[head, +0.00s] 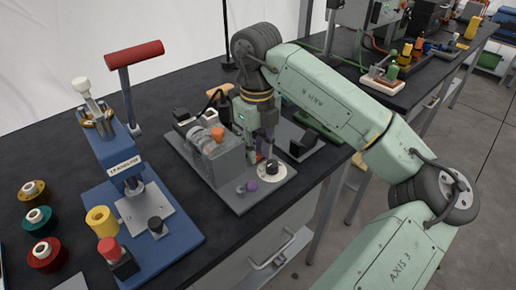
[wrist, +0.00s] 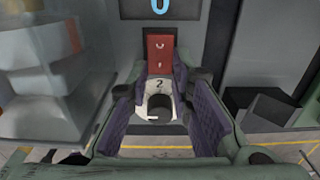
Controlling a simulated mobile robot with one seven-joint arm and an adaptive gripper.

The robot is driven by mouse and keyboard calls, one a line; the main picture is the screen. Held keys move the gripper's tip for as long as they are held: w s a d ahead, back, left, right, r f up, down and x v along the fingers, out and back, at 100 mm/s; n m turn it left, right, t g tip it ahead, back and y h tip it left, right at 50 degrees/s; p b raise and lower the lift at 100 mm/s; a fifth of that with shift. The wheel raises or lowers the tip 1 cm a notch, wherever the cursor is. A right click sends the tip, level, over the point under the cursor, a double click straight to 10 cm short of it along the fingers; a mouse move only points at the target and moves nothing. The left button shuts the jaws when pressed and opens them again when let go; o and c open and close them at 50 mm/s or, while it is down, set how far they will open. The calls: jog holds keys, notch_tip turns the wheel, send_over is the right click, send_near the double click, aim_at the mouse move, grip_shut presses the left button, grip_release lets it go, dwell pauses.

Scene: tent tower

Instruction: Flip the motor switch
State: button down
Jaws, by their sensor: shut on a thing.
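The red motor switch (wrist: 160,52) with pale marks is on the grey motor unit, below a dark plate with a blue 0 in the wrist view. My gripper (wrist: 161,76) points down, its purple-padded fingertips closed on both sides of the switch's lower end. In the head view my gripper (head: 264,150) is at the front of the grey motor unit (head: 222,160), and only a sliver of red shows by its tips. A white dial with a black knob (wrist: 160,106) and a 2 shows between the fingers, beyond them; it also appears in the head view (head: 272,170).
A purple knob (head: 250,185) stands on the board close to the gripper. A blue press (head: 125,165) with a red handle is to the left, with coloured spools (head: 42,220). The table's front edge runs just right of the board.

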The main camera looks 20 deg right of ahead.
jog(key=shift+w+a+r+g+h+p, duration=0.1)
jog(key=shift+w+r+g+h+p, duration=0.2)
jog(key=shift+g, duration=0.4)
jog(key=shift+f+g+p, duration=0.15)
jog(key=shift+g+p, duration=0.2)
jog(key=shift+g, duration=0.25)
jog(key=c, duration=1.7)
grip_release()
jog(key=v, duration=1.2)
jog(key=shift+a, duration=0.25)
